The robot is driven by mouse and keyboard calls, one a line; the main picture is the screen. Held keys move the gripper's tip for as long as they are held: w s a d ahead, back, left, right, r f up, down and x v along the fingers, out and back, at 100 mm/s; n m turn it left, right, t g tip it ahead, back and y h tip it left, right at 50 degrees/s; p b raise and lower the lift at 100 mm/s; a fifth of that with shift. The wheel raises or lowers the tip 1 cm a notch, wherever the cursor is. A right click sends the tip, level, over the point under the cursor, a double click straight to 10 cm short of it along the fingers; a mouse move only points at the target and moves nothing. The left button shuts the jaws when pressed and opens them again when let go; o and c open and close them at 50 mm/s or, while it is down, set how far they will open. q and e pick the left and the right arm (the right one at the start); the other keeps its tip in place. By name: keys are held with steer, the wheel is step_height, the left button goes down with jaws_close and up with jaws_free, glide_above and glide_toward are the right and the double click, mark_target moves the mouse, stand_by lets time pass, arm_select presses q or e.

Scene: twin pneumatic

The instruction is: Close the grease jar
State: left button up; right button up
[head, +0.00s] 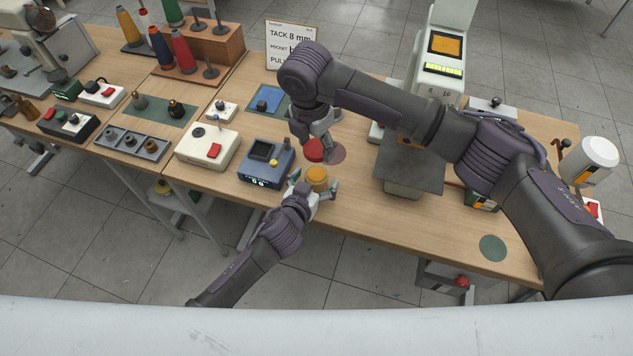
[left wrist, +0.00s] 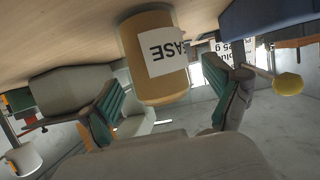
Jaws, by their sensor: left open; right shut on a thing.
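The grease jar (head: 317,178) is an amber cylinder near the front edge of the table, with no lid on it. In the left wrist view the jar (left wrist: 155,75) shows a white label with the letters "EASE", upside down. My left gripper (head: 314,190) is open with its fingers on either side of the jar; in the left wrist view a gap shows beside its green-padded fingers (left wrist: 168,103). My right gripper (head: 315,137) points down and is shut on a red lid (head: 314,151), which is behind and above the jar, apart from it.
A dark plate on a machine (head: 408,165) lies to the right. The table's front right part is mostly clear.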

arm_select(q)
steer(key=shift+w, duration=0.15)
jaws_close()
arm_select(e)
glide_above(317, 173)
steer(key=shift+s+a+f, duration=0.1)
steer(key=shift+s+f, duration=0.05)
steer(key=shift+f, duration=2.35)
arm_select(q)
steer(key=shift+f, duration=0.1)
arm_select(e)
steer(key=shift+f, duration=0.9)
steer(key=shift+f, duration=0.55)
